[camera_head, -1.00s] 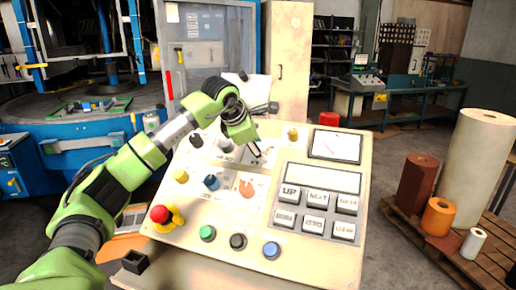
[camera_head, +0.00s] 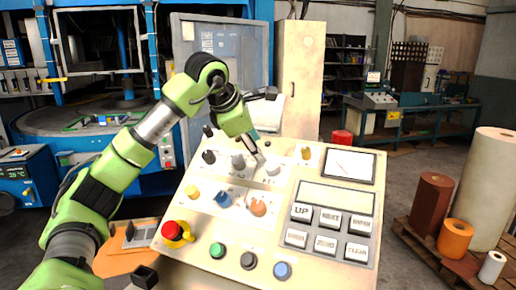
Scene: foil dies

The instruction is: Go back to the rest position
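My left arm, green and black, comes in from the lower left and bends over the control panel (camera_head: 345,192). My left gripper (camera_head: 257,152) points down over the panel's upper part, between a grey knob (camera_head: 238,162) and a pale knob (camera_head: 273,169). Its fingers are small and seen from the side, so I cannot tell how far apart they are. I see nothing held in it. I cannot tell whether it touches the panel.
A blue machine (camera_head: 90,142) stands behind left, a beige cabinet (camera_head: 300,75) behind. Rolls (camera_head: 431,205) stand on a pallet (camera_head: 430,247) at the right. Grey floor lies between.

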